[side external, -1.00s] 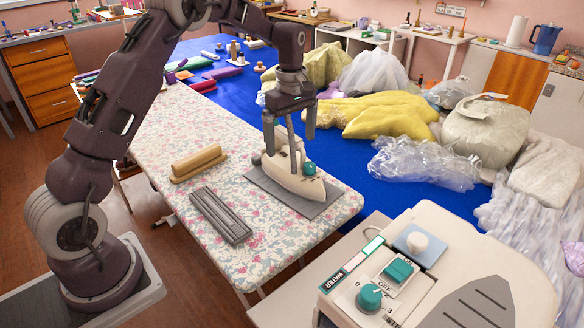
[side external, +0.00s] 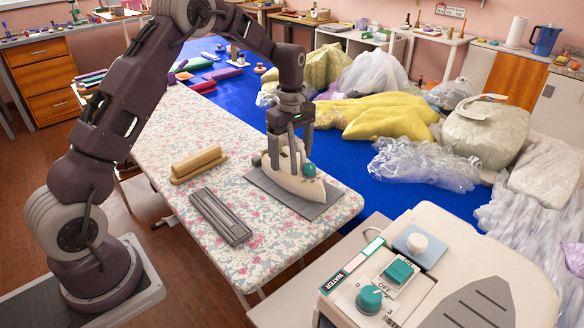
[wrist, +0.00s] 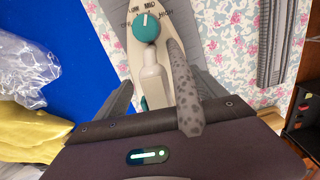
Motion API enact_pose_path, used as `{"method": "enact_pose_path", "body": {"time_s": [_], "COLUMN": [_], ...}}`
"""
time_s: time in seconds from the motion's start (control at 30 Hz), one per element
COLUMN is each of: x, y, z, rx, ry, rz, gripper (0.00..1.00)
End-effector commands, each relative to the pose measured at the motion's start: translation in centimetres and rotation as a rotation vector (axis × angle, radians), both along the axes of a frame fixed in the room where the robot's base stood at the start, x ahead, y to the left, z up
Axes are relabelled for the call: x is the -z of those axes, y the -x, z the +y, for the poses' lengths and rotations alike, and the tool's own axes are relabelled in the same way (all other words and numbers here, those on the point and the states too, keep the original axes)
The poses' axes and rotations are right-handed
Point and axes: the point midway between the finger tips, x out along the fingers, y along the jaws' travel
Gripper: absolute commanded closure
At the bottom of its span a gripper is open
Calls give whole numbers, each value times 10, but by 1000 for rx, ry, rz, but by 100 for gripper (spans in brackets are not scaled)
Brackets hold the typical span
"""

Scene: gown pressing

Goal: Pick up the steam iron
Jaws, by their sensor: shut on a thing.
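The steam iron (side external: 299,183) is cream with a teal dial and rests on a grey pad (side external: 328,208) on the floral ironing board. My gripper (side external: 290,150) has come down over the iron, with its fingers around the handle, and is shut on it. In the wrist view the iron (wrist: 128,42) lies below my gripper (wrist: 160,100), with its teal dial at the top and its pale handle between the fingers. A grey, dark-spotted strip in the wrist view passes in front of the handle and partly hides it. The iron appears to sit flat on the pad.
A wooden block (side external: 198,163) and a grey ridged block (side external: 220,216) lie on the floral ironing board (side external: 270,245), left of the iron. A blue table with yellow cloth (side external: 388,115) and clear plastic bags (side external: 425,165) is behind. A white control unit (side external: 440,270) stands in front.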

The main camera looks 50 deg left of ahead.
Motion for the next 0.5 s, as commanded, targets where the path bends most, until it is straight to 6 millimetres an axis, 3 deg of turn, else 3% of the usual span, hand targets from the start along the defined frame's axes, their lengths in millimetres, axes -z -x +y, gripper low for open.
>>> {"method": "enact_pose_path", "body": {"time_s": [0.17, 0.2, 0.5], "x": [-5, -11, -80], "y": [-1, -1, -1], "z": [0, 1, 0], "rx": [0, 0, 1], "ry": [-2, -3, -2], "rz": [-3, -5, -5], "gripper": [94, 100, 100]}}
